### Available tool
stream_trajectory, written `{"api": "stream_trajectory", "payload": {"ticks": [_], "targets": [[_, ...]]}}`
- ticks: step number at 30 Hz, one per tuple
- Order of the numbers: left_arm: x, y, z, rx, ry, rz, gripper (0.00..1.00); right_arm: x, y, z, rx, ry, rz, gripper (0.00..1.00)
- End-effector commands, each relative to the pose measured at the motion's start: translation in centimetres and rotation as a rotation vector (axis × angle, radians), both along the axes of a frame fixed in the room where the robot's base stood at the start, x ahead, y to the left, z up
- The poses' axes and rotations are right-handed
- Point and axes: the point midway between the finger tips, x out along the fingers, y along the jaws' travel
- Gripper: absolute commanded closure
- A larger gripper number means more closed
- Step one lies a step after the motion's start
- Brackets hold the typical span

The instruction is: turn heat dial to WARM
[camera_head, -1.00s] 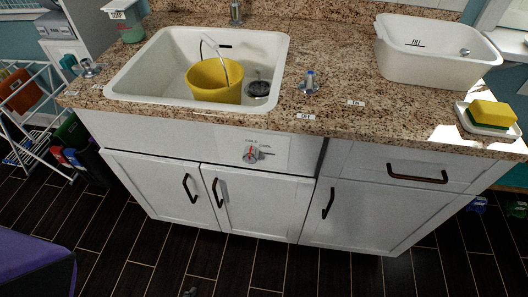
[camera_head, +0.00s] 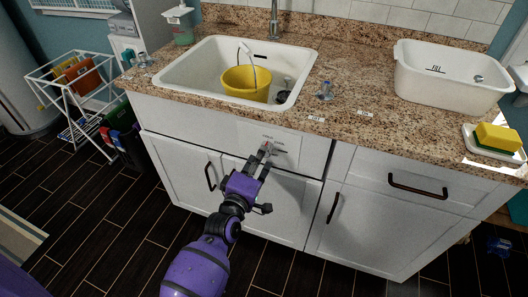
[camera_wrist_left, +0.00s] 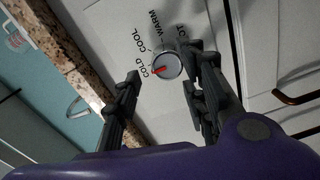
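The heat dial (camera_wrist_left: 167,66) is a round grey knob on a white panel below the sink, with a red pointer. The printed words COLD, COOL, WARM and HOT run around it, HOT partly covered by a finger. The red pointer points toward COLD. My left gripper (camera_head: 264,160) is in front of the panel and mostly covers the dial in the head view. In the wrist view the left gripper (camera_wrist_left: 161,72) is open and empty, one finger on each side of the dial; whether it touches is unclear. My right gripper is not in view.
The white sink (camera_head: 190,65) above holds a yellow bucket (camera_head: 247,84). Dark handles (camera_head: 211,176) stick out from the cabinet doors below the dial. A white basin (camera_head: 450,90) and a yellow sponge (camera_head: 497,137) stand on the right of the counter.

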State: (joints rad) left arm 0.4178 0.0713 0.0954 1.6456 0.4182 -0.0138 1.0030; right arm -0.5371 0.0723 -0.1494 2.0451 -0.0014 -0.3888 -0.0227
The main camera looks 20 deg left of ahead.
Motion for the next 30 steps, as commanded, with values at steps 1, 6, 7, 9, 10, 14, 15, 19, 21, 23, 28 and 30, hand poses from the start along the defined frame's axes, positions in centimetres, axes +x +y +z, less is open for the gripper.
{"api": "stream_trajectory", "payload": {"ticks": [1, 6, 7, 9, 10, 14, 15, 19, 21, 23, 28, 30], "targets": [[0.9, -0.1, 0.0, 0.001, -0.001, -0.001, 0.61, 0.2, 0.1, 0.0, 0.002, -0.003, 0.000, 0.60], [2.9, -0.2, -0.1, 0.001, 0.001, -0.001, 0.61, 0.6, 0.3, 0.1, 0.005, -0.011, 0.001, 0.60], [3.1, -0.2, -0.1, 0.001, 0.001, -0.001, 0.61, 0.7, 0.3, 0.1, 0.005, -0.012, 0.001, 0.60], [3.5, -0.2, -0.2, 0.001, 0.002, -0.001, 0.61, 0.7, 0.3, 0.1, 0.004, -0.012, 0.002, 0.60], [3.6, -0.2, -0.2, 0.001, 0.002, -0.001, 0.61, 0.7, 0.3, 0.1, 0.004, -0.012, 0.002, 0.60], [3.7, -0.1, -0.2, 0.002, 0.002, -0.001, 0.61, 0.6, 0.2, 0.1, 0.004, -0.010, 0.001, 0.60], [3.6, -0.1, -0.2, 0.002, 0.002, -0.001, 0.61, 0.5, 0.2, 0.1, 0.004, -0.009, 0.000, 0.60], [3.6, -0.1, -0.2, 0.002, 0.002, -0.001, 0.68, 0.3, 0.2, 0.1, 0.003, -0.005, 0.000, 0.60], [3.6, -0.1, -0.2, 0.002, 0.002, -0.001, 0.77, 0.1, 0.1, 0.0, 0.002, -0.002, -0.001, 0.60], [3.6, -0.2, -0.1, 0.002, 0.001, -0.001, 0.85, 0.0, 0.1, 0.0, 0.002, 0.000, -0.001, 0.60], [3.7, -0.2, 0.0, 0.003, -0.003, -0.001, 1.00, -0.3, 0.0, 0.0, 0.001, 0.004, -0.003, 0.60], [3.7, -0.2, 0.1, 0.006, -0.004, -0.001, 1.00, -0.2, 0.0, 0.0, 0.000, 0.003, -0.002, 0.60]]}}
